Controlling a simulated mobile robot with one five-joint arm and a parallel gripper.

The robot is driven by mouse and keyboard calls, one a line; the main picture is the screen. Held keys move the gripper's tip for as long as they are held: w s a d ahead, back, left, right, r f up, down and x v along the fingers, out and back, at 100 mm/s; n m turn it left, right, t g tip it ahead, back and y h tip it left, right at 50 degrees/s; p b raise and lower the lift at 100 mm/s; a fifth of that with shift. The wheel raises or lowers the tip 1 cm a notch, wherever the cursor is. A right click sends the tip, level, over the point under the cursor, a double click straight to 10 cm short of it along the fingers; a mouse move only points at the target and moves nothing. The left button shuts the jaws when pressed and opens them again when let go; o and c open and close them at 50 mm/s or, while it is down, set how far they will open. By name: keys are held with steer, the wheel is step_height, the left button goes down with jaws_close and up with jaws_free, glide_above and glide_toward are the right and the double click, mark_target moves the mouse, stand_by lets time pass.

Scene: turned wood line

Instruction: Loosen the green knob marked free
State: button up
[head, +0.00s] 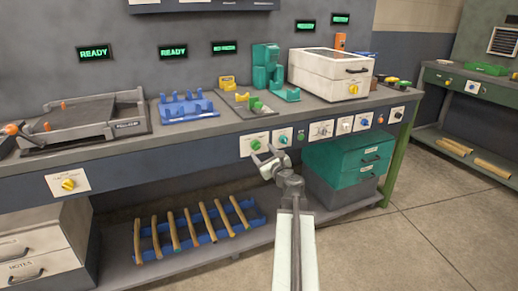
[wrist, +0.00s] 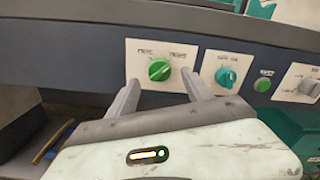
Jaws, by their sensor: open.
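The green knob (wrist: 159,70) sits on a pale square plate on the bench's front panel. The plate has small lettering at its upper left and upper right, too small to read surely. The knob also shows in the head view (head: 255,144). My gripper (wrist: 160,80) is open and empty, with one finger low on each side of the knob and a gap on both sides. In the head view my gripper (head: 265,156) is just in front of the panel, below and right of the knob. I cannot tell whether the fingers touch the plate.
A teal knob (wrist: 226,77) on its own plate is close to my right finger. A green button (wrist: 263,85) and a grey switch (wrist: 309,85) are further right. Below stand teal drawers (head: 345,163) and a blue rack (head: 150,252) of wooden rods.

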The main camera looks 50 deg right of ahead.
mark_target(258, 148)
steer(key=x, duration=0.4)
steer(key=shift+w+d, duration=0.1)
steer(key=shift+w, duration=0.25)
steer(key=shift+c, duration=0.3)
jaws_close()
